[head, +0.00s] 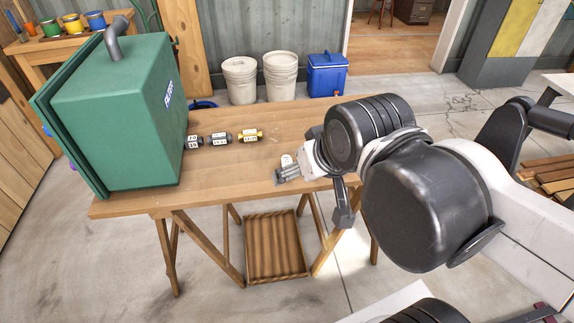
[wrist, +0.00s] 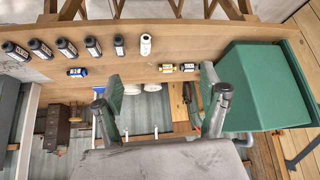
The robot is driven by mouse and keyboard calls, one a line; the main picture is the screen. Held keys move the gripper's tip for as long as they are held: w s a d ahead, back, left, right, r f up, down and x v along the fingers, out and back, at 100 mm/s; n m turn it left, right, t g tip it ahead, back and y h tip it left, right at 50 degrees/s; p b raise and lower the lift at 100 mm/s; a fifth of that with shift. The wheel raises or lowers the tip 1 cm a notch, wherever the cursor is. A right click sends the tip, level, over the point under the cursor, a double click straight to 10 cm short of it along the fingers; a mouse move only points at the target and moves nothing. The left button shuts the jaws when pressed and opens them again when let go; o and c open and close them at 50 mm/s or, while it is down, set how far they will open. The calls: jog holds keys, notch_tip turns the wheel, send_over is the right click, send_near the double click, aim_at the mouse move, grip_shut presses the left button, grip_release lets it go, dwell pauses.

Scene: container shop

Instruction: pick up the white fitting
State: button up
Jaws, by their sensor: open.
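The white fitting (wrist: 146,45) stands on the wooden table in the wrist view, at the end of a row of black fittings. It has a dark label and is apart from my fingers. My gripper (wrist: 160,85) is open and empty, and the fitting shows beyond the gap between its fingertips. In the head view my gripper (head: 287,175) is over the right part of the table. A small white labelled shape (head: 287,160) shows right beside it, seemingly the same fitting. My arm hides the table to the right of it.
Several black fittings (wrist: 66,47) and a blue one (wrist: 77,72) lie on the table. A yellow fitting (head: 250,135) and two dark-bodied ones (head: 219,138) lie near the large green box (head: 130,115).

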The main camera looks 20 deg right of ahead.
dwell(0.4)
jog(key=o, duration=0.3)
jog(key=shift+o, duration=0.2)
